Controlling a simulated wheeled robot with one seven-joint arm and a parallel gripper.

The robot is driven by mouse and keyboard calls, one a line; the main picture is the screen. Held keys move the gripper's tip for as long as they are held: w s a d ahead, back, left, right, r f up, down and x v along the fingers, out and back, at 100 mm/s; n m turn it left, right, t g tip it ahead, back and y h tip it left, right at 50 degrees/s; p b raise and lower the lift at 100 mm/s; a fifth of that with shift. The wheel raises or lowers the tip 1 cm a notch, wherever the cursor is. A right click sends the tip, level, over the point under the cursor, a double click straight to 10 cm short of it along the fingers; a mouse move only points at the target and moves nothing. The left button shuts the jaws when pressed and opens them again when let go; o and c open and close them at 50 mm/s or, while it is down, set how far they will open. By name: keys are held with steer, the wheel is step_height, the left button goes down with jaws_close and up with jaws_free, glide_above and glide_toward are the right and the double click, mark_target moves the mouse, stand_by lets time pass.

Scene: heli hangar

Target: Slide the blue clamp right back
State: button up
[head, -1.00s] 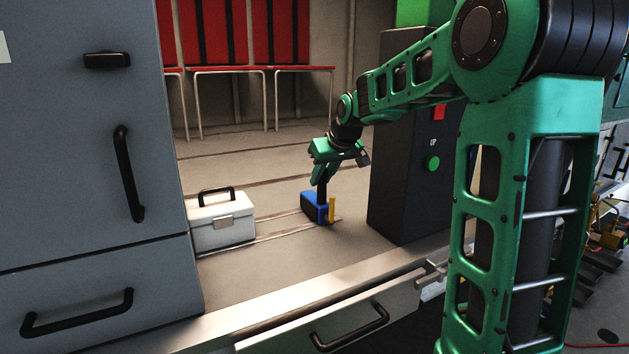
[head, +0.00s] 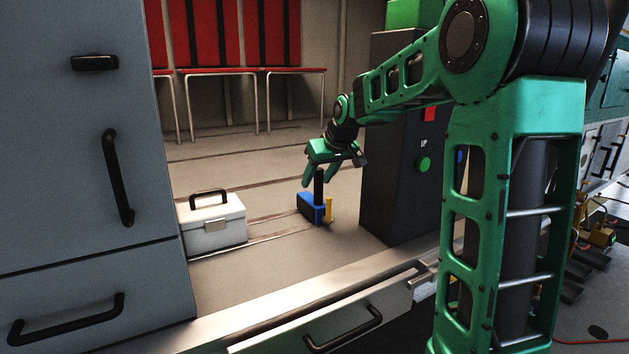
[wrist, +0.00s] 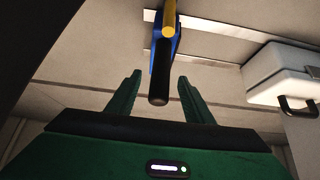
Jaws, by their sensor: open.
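The blue clamp (head: 308,206) sits on a floor rail inside the bay, with a black upright post (head: 319,184) and a yellow piece (head: 329,209) at its right side. My gripper (head: 319,181) is above the clamp, its green fingers pointing down by the top of the post. In the wrist view the two fingers (wrist: 158,88) are apart, with the post's black end between them and no finger seen touching it. The blue body (wrist: 176,55) and yellow piece (wrist: 169,20) show beyond; the clamp's underside is hidden.
A white case (head: 213,223) with a black handle stands left of the clamp. A dark cabinet (head: 405,185) with a green button stands close on the right. Rails run across the floor, with clear floor behind the clamp and red seats (head: 240,40) at the back.

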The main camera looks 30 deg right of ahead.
steer(key=v, duration=0.9)
stand_by(0.7)
steer(key=shift+s+f, duration=0.1)
steer(key=s+f+m+g, duration=0.2)
steer(key=s+f, duration=0.4)
steer(key=s, duration=0.6)
steer(key=s+a+f+m+g, duration=0.1)
steer(key=s+f, duration=0.5)
steer(key=s, duration=0.7)
steer(key=s+a+f+m+g, duration=0.1)
steer(key=s+f+m+g, duration=0.2)
steer(key=s+f, duration=0.4)
steer(key=s+g, duration=0.1)
steer(key=s, duration=0.5)
steer(key=shift+w+f, duration=0.1)
steer(key=shift+w+f, duration=0.25)
steer(key=shift+w, duration=0.35)
